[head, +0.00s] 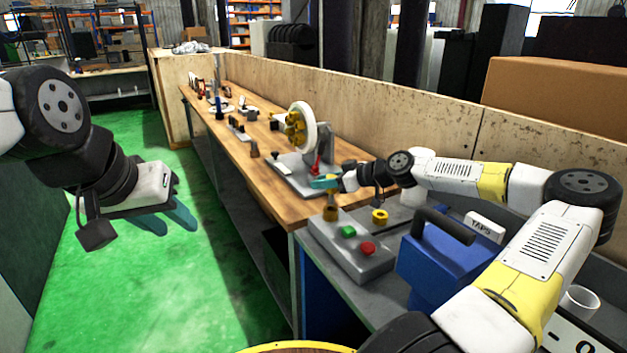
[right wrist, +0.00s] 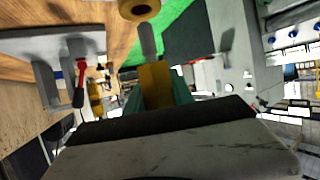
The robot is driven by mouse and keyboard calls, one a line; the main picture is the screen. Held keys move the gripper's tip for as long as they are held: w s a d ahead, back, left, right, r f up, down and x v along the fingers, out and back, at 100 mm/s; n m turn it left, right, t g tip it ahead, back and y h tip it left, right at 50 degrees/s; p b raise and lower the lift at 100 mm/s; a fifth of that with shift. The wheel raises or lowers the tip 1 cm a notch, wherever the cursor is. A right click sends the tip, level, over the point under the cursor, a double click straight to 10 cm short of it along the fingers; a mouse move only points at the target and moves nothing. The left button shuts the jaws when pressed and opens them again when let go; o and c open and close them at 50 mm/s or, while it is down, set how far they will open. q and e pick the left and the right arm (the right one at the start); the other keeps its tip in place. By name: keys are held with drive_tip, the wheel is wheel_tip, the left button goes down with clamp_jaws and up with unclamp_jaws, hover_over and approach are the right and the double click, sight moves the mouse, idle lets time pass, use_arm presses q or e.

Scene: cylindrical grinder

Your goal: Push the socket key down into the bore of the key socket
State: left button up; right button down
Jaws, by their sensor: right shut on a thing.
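A brass ring with a dark hole, seemingly the key socket (right wrist: 138,9), is partly cut off at the top edge, near the shaft tip. My left gripper (head: 168,220) is open and empty over the green floor.
The grey box (head: 345,250) carries a green button (head: 348,232) and a red button (head: 368,248). A blue case (head: 440,260) is close to the right. A wooden bench (head: 260,180) with fixtures runs behind.

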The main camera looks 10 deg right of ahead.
drive_tip(key=shift+f, duration=2.2)
drive_tip(key=c, duration=1)
unclamp_jaws()
drive_tip(key=v, duration=0.7)
drive_tip(key=shift+s+d, duration=0.25)
drive_tip(key=shift+d, duration=0.05)
